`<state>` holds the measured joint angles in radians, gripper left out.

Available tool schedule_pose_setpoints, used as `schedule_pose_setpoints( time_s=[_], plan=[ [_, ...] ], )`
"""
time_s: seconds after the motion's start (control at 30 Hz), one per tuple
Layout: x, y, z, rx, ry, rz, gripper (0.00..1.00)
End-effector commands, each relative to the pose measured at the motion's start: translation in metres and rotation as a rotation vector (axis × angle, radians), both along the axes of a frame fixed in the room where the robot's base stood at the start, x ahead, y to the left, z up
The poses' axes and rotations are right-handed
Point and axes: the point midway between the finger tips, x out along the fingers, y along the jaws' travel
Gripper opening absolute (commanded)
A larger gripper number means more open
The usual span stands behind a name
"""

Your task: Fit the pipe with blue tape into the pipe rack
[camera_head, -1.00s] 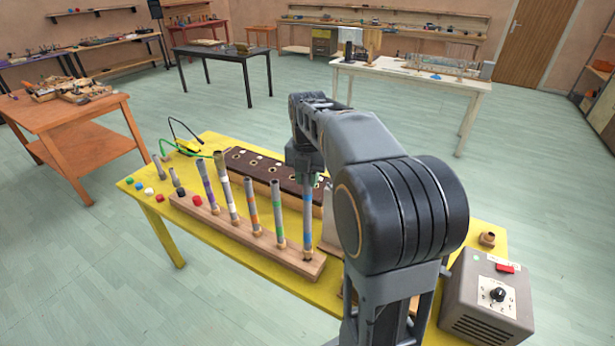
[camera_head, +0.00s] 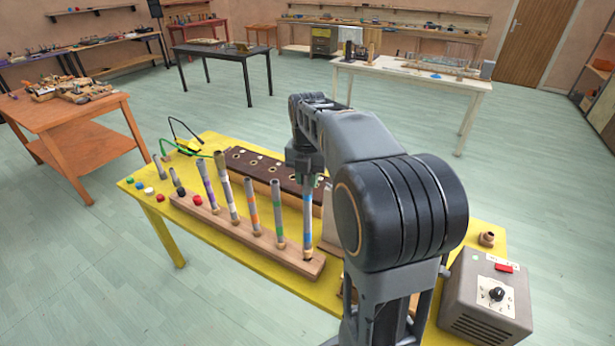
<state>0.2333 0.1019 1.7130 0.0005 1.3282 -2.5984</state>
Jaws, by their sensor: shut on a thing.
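The pipe with blue tape (camera_head: 308,222) stands upright at the right end of the wooden pipe rack (camera_head: 262,243). My gripper (camera_head: 307,176) is above the rack and shut on the upper part of this pipe. The pipe's lower end meets the rack at its rightmost hole; I cannot tell how deep it sits. Several other pipes stand in a row to its left, with green tape (camera_head: 280,216), orange tape (camera_head: 251,207) and purple tape (camera_head: 207,184) among them. My arm hides the area to the right of the pipe.
A dark box with round holes (camera_head: 262,167) lies behind the rack on the yellow table (camera_head: 150,196). Small coloured caps lie at the left. A grey box with a dial (camera_head: 488,298) is at the right. A pale panel stands right beside the held pipe.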

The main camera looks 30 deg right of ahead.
Motion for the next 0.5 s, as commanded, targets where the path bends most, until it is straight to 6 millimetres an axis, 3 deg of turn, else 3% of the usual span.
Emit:
schedule_pose_setpoints(
  time_s=[0.5],
  plan=[
    [0.0001, 0.0000, -0.0069, 0.000, 0.000, 0.000, 0.00]
  ],
)
